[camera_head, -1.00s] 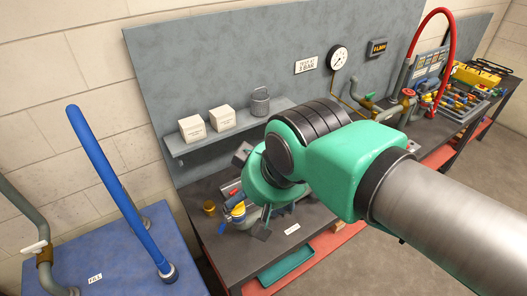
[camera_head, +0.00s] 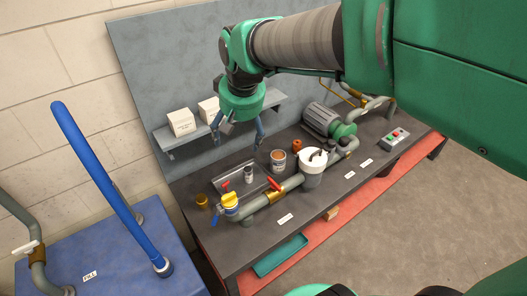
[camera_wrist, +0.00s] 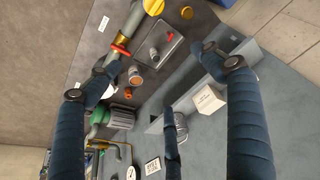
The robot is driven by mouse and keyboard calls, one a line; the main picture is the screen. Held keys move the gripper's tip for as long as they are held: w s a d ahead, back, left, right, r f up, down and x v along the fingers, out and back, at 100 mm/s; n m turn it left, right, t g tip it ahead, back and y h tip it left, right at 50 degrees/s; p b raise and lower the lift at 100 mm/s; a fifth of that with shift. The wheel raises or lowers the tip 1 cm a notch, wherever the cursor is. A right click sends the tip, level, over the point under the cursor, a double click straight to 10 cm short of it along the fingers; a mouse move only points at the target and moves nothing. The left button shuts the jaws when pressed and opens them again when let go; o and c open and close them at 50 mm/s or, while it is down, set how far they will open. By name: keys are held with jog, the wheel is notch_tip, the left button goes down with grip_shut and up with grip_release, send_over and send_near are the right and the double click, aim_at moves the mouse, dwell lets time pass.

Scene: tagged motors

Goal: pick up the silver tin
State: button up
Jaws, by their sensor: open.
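A silver-grey tin (camera_wrist: 181,126) stands on the wall shelf beside a white box in the wrist view, partly covered by one of my fingers. In the head view my arm hides that part of the shelf. My gripper (camera_head: 237,136) hangs in front of the shelf, over the back of the bench. Its dark blue fingers are spread and hold nothing, as the wrist view (camera_wrist: 160,68) also shows. The tin is not between the fingertips. A grey can with an orange-brown top (camera_head: 278,160) stands on the bench, right of the gripper.
White boxes (camera_head: 181,122) stand on the shelf (camera_head: 168,141). The bench holds a tray (camera_head: 226,176) with small parts, a grey pipe with a yellow-capped valve (camera_head: 230,200), a white-topped pot (camera_head: 312,162) and a motor (camera_head: 322,118). A blue pipe (camera_head: 105,180) rises at left.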

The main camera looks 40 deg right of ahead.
jog(key=w+d+f+m+g, duration=0.1)
jog(key=w+d+f, duration=0.3)
jog(key=w+d, duration=0.3)
jog(key=m+g, duration=0.3)
send_over(277, 156)
notch_tip(277, 156, down, 26)
jog(key=shift+f+y, duration=0.1)
jog(key=shift+y, duration=0.2)
jog(key=shift+s+f, duration=0.1)
jog(key=shift+f+b, duration=0.45)
jog(key=shift+f, duration=3.8)
